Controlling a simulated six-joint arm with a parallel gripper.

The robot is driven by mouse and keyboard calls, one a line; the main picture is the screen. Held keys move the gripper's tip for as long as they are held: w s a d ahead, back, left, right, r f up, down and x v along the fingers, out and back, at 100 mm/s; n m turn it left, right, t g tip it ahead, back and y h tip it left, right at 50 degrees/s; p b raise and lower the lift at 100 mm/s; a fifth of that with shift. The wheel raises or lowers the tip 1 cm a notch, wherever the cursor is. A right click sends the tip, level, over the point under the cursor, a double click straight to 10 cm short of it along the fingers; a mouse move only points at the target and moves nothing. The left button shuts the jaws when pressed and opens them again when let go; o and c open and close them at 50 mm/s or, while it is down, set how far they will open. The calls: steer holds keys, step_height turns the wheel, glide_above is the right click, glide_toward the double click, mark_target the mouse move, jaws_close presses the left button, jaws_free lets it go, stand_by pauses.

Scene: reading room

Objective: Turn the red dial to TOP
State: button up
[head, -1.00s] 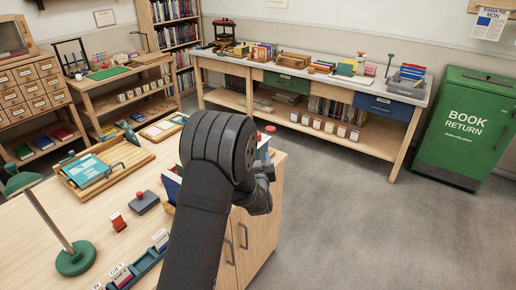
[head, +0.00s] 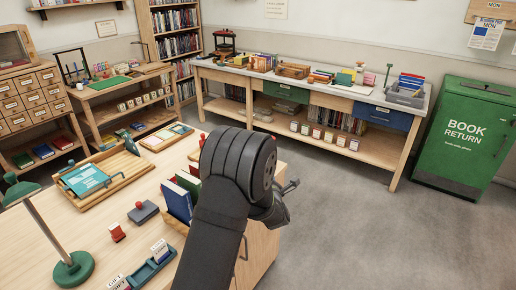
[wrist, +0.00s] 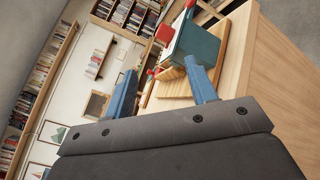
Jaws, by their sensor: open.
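My gripper (head: 288,188) is in the head view just beyond the right edge of the near table, partly hidden by my own arm. In the wrist view its two blue fingers (wrist: 163,82) are apart with nothing between them touching. Beyond them, a small red knob (wrist: 151,72) shows near a wooden piece, too small to identify. A red-topped piece (head: 202,139) also shows behind my arm in the head view.
A long bench (head: 345,92) stands at the back. A green book return bin (head: 468,135) is at the right. The floor between is clear.

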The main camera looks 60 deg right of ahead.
steer(key=w+d+n, duration=0.3)
steer(key=d, duration=0.1)
steer(key=w+d+n, duration=0.3)
steer(key=w+d, duration=0.1)
steer(key=w+d+n, duration=0.4)
steer(key=shift+w+d+f+t+y, duration=0.2)
steer(key=shift+t+y, duration=0.1)
steer(key=shift+t, duration=0.1)
stand_by(0.3)
steer(key=shift+r, duration=0.1)
steer(key=c, duration=1)
